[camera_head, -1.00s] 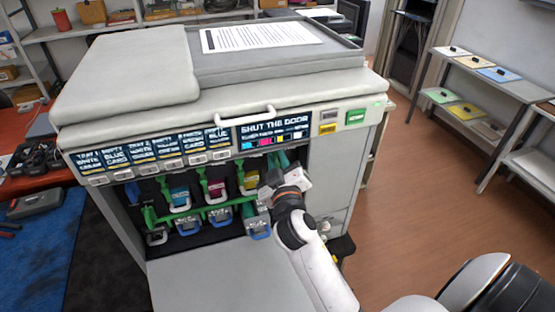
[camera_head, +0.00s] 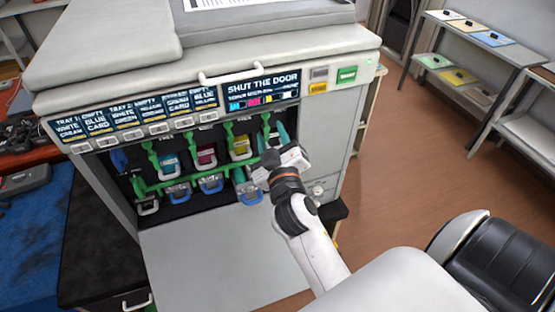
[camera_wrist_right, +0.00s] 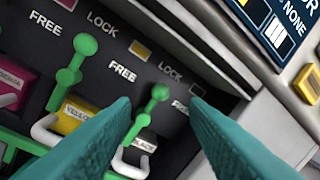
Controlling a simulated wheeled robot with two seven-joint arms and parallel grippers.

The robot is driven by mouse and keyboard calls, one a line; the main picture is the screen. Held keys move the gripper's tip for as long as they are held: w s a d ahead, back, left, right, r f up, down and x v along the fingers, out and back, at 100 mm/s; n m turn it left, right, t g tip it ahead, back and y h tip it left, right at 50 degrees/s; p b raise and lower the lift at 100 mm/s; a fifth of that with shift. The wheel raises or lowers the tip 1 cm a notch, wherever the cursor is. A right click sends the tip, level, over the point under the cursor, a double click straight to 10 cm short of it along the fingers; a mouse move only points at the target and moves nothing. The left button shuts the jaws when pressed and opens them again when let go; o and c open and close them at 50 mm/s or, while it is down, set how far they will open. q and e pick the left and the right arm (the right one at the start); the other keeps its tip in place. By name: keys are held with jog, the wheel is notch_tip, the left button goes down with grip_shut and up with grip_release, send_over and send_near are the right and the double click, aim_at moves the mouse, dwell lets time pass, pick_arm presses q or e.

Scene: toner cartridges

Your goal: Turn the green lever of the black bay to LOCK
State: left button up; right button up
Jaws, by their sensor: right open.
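The black bay is the rightmost one. Its cartridge (camera_wrist_right: 140,146), with a label reading BLACK and a white handle, shows low in the right wrist view. Its green lever (camera_wrist_right: 157,93) stands with the round knob up near the LOCK and FREE marks; I cannot tell which it points to. My right gripper (camera_wrist_right: 158,100) is open, with a teal finger on either side of the lever in the picture. Contact is not clear. In the head view the right gripper (camera_head: 278,152) is at the right end of the open bay and partly hides it. My left gripper is not in view.
The yellow cartridge (camera_wrist_right: 78,113) and its green lever (camera_wrist_right: 76,62) are close on the left. The printer's front door (camera_head: 215,260) hangs open below the bays. A display panel (camera_head: 262,92) reading SHUT THE DOOR is above.

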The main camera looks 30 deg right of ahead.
jog(key=b+v, duration=0.2)
jog(key=v, duration=0.5)
dwell(0.4)
